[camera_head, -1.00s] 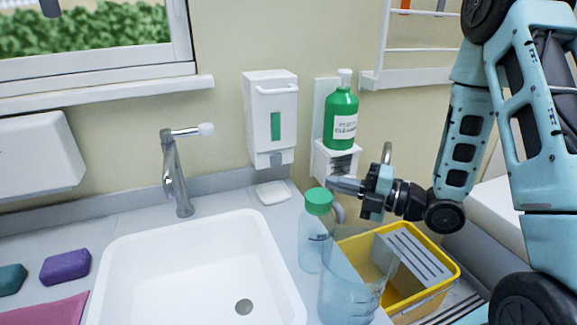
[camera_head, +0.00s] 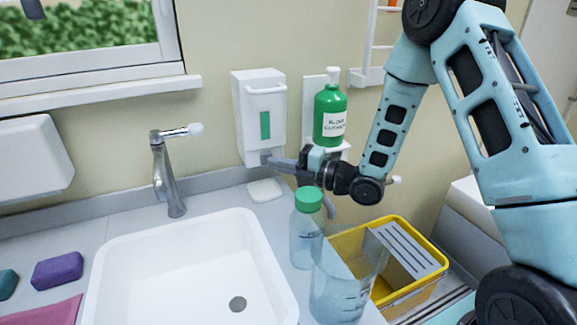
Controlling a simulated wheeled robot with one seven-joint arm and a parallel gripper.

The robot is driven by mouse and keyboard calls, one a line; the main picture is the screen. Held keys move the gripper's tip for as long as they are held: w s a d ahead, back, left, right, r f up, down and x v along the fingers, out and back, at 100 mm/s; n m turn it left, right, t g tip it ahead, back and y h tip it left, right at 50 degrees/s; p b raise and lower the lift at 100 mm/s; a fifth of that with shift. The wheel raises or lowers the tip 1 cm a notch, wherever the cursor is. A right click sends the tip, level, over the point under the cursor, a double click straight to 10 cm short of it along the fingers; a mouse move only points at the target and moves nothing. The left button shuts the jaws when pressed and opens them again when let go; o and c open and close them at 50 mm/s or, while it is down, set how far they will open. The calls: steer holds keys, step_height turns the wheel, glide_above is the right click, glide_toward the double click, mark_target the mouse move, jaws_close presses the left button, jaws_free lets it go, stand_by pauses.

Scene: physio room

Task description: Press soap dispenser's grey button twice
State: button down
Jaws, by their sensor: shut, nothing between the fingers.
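The white soap dispenser (camera_head: 248,110) hangs on the wall behind the sink, with a green level window in its front and a lever bar near its top. Its grey button was visible at the lower front and is now mostly hidden by my gripper. My gripper (camera_head: 270,159) is shut and empty, its fingertips at the dispenser's lower front, by the grey button. I cannot tell whether they touch the button or press it in.
A green cleaner bottle (camera_head: 329,112) stands on a wall shelf just right of the dispenser. A bottle with a green cap (camera_head: 308,198) and a clear jug (camera_head: 338,290) stand below my wrist. A yellow bin (camera_head: 392,230), the tap (camera_head: 168,178) and white sink (camera_head: 130,236) are nearby.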

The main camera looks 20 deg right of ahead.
steer(key=shift+w, duration=0.2)
steer(key=shift+w+d+r+b, duration=0.15)
steer(key=shift+w+b, duration=0.75)
steer(key=shift+b, duration=0.2)
